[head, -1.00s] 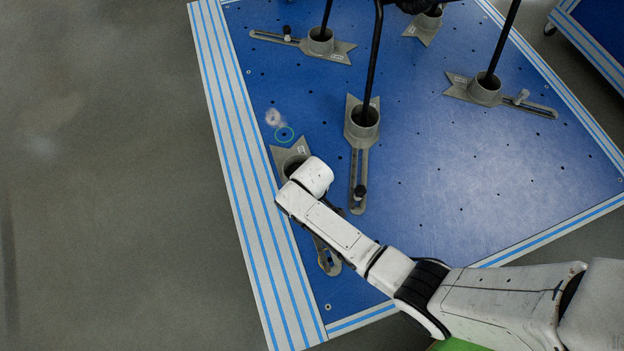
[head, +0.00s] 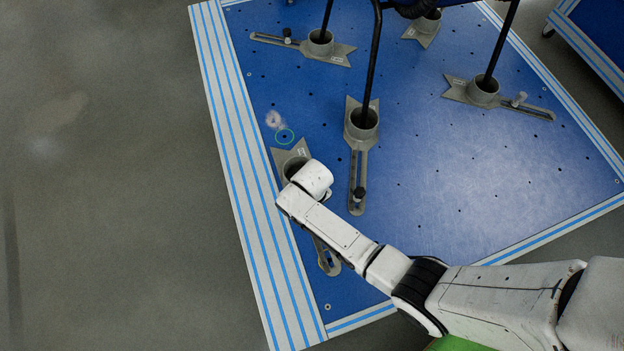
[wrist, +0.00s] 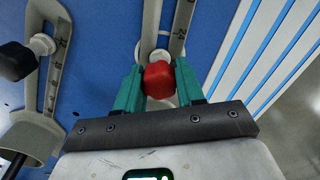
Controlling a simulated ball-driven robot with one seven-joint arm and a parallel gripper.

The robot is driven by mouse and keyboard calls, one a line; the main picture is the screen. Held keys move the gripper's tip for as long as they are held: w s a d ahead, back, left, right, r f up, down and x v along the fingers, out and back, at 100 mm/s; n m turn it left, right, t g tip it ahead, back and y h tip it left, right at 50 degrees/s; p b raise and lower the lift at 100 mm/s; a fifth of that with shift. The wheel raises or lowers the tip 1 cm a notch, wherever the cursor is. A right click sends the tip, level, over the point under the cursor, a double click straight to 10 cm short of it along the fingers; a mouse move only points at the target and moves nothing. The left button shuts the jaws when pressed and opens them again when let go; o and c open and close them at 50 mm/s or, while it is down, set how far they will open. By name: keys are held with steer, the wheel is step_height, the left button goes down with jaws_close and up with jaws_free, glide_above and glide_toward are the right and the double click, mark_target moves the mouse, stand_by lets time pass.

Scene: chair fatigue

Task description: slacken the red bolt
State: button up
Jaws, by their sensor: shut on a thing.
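The red bolt (wrist: 159,80) has a rounded red head and shows in the wrist view, at the slot of a grey slotted clamp (wrist: 150,25). My gripper (wrist: 160,84) has two green fingers, one on each side of the red head, and is shut on it. In the head view my white arm hides the bolt and the gripper. The same grey clamp (head: 291,158) shows there at the left side of the blue plate, partly under my arm.
Other grey clamps, such as the middle one (head: 359,160), hold black chair legs (head: 372,70) on the blue plate (head: 440,190). A black-knobbed bolt (wrist: 18,61) is close on the left in the wrist view.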

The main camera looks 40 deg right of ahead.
steer(key=c, duration=0.4)
steer(key=shift+o, duration=0.2)
steer(key=shift+r+n+p, duration=0.15)
steer(key=shift+n+p, duration=0.3)
steer(key=shift+n, duration=1.55)
steer(key=n+p, duration=0.1)
steer(key=n, duration=0.1)
steer(key=shift+n, duration=1)
steer(key=n+p, duration=0.1)
steer(key=n, duration=0.2)
steer(key=shift+n, duration=0.5)
